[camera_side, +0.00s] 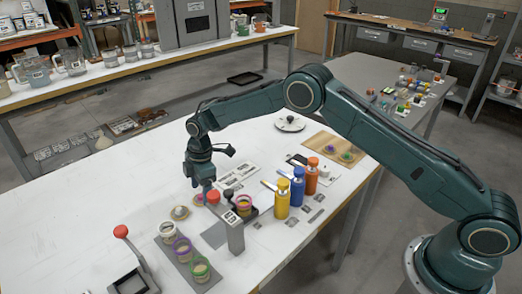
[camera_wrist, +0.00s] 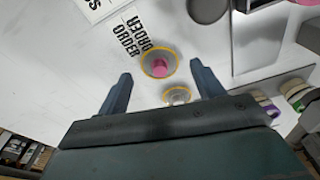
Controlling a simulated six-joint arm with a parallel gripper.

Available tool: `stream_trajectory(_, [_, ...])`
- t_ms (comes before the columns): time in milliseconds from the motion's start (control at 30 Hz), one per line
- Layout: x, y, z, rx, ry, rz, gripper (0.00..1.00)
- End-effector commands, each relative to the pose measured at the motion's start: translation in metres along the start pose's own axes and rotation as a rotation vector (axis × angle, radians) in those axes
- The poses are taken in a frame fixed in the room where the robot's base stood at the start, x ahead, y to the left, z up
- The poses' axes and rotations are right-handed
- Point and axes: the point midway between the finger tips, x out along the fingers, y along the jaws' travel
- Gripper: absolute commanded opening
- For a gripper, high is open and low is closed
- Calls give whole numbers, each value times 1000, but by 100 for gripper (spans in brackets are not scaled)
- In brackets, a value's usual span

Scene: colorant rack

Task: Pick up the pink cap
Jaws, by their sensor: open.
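The pink cap (camera_wrist: 160,66) sits on a clear disc with a yellow rim, on the white table in the wrist view. It appears between the tips of my two fingers, near the printed ORDER sheet. My gripper (camera_wrist: 161,72) is open and empty, pointing down at it. In the side view my gripper (camera_side: 203,184) hangs low over the table, left of the bottles. The exact height of my fingers above the cap is hard to tell.
A second, pale cap (camera_wrist: 178,96) lies close by. Yellow (camera_side: 282,202), blue (camera_side: 298,190) and orange (camera_side: 312,180) bottles stand to the right. A tray (camera_side: 207,284) holds ringed cups in front.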

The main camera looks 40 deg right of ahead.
Motion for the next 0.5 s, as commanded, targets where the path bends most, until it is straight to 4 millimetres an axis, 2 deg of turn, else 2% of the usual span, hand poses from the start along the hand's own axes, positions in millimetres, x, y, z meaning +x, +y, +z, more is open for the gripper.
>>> stream_trajectory(200, [17, 0, 0, 0, 0, 1, 67])
stream_trajectory(500, [18, 0, 0, 0, 0, 1, 67])
